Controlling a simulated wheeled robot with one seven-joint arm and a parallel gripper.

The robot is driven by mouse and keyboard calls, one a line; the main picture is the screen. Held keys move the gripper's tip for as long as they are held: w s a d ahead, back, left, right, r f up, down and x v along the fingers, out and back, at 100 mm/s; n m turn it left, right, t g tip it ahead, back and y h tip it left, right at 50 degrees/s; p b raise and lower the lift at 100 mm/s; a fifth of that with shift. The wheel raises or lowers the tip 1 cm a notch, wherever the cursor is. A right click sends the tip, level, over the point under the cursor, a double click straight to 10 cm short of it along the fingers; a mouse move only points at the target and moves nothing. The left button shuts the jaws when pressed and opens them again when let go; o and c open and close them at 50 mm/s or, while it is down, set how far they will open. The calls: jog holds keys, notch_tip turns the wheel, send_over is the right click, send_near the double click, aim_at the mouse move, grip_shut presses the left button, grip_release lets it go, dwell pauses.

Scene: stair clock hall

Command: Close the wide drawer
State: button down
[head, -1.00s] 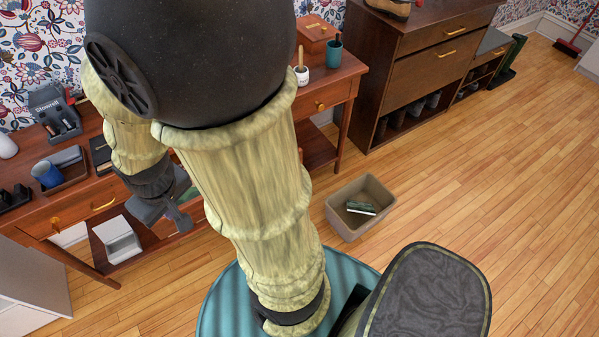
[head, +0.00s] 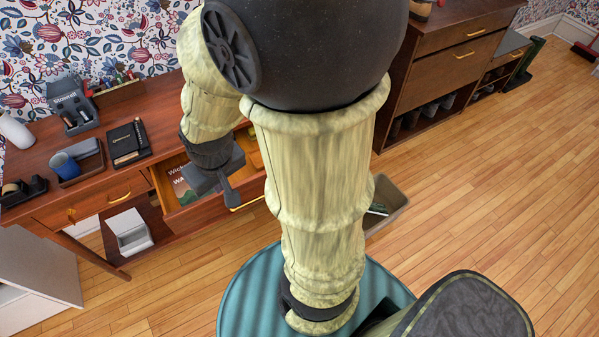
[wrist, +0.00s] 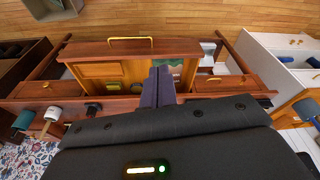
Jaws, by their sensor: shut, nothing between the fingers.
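The wide drawer (head: 190,218) in the middle of the wooden desk is pulled open, with a brass bar handle (head: 247,203) on its front. In the wrist view, the drawer front (wrist: 105,48) stands out from the desk, with its handle (wrist: 130,39) along the top. Papers or booklets with printed words (head: 177,186) lie inside. My gripper (head: 232,203) is shut and empty, pointing down at the drawer. In the wrist view its fingers (wrist: 160,72) overlap the open drawer; whether they touch it is unclear. My arm hides the drawer's right part.
A white cabinet (head: 40,275) stands at the left. A bin (head: 385,215) sits on the floor, partly behind my arm.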

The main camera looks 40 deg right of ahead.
jog(key=w+d+f+n+t+h, duration=0.1)
jog(key=w+d+f+n, duration=0.15)
jog(key=d, duration=0.45)
jog(key=w+d+f+n+b, duration=0.1)
jog(key=w+d+f+n, duration=0.2)
jog(key=d, duration=0.5)
jog(key=w+d+f+n+t+h, duration=0.1)
jog(key=w+d+f, duration=0.1)
jog(key=d+f, duration=0.4)
jog(key=s+d+f+n+t+y+b, duration=0.1)
jog(key=s+d+f+n+y, duration=0.4)
jog(key=f, duration=0.7)
jog(key=s+d+n+t, duration=0.1)
jog(key=s+d+n, duration=0.1)
jog(key=s+d, duration=0.2)
jog(key=shift+s+d, duration=0.15)
jog(key=shift+s, duration=0.4)
jog(key=shift+n, duration=0.25)
jog(key=w+a+f, duration=0.1)
jog(key=w+f, duration=0.6)
jog(key=w, duration=0.2)
jog(key=shift+w+a+f+p, duration=0.2)
jog(key=shift+a+f+p, duration=0.1)
jog(key=shift+a+f, duration=0.1)
